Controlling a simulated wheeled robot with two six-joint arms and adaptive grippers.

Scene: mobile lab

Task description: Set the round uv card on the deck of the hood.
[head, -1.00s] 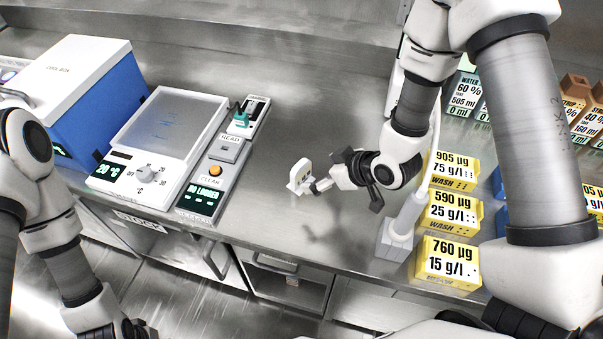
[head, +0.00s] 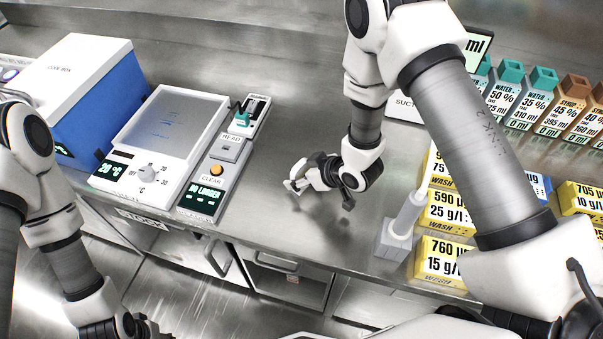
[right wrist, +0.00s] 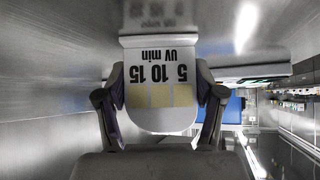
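The uv card (right wrist: 160,85) is white with a rounded end, three pale yellow patches and the print "5 10 15 UV min". It fills the middle of the right wrist view, between the two fingers of my right gripper (right wrist: 160,112), which is shut on it. In the head view my right gripper (head: 292,184) hangs above the metal bench, and the card shows only as a small white piece at its fingertips. My left gripper (head: 135,326) is at the bottom edge, partly cut off, its fingers unclear. I cannot make out the hood or its deck.
A white device with a heated plate (head: 176,118) and a button panel (head: 212,172) stand left of the right gripper. A blue cool box (head: 118,92) is behind them. A grey stand (head: 396,240) and yellow wash boxes (head: 447,258) are to the right. Bare bench lies between.

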